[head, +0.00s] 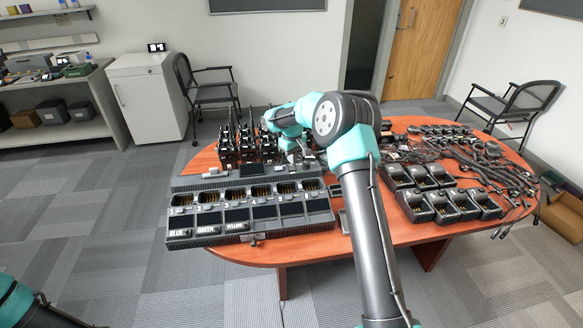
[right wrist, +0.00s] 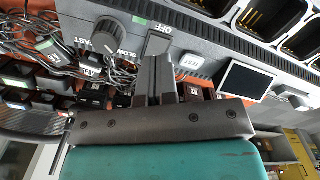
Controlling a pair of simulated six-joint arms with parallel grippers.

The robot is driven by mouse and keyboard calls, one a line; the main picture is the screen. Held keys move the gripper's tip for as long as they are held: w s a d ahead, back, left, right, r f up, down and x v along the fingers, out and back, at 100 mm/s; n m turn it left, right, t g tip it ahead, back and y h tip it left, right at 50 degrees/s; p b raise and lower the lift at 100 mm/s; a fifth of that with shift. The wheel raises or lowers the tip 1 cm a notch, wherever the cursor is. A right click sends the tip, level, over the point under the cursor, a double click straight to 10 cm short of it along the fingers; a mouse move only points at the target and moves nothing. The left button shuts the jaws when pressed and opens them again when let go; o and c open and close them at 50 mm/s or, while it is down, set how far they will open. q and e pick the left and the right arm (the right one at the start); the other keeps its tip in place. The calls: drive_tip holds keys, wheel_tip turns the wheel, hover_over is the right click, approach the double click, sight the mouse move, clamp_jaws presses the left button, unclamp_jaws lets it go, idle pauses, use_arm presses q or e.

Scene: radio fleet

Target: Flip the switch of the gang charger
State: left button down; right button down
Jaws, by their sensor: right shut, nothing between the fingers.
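The gang charger (head: 253,238) is a long grey unit with a row of pockets, lying across the near left of the table. In the right wrist view its grey control face (right wrist: 205,50) carries a dark rocker switch (right wrist: 157,43) beside the word OFF. My right gripper (right wrist: 158,58) is shut and empty. Its fingertips are right by the switch and overlap its lower edge in this view; I cannot tell whether they touch.
A FAST/SLOW knob (right wrist: 96,36), a white TEST button (right wrist: 187,62) and a small screen (right wrist: 246,82) flank the switch. Radios (head: 228,148) stand behind the charger. Single chargers (head: 447,204) and tangled cables (head: 470,155) cover the table's right side.

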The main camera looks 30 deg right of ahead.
sight(292, 170)
drive_tip(key=shift+r, duration=1.6)
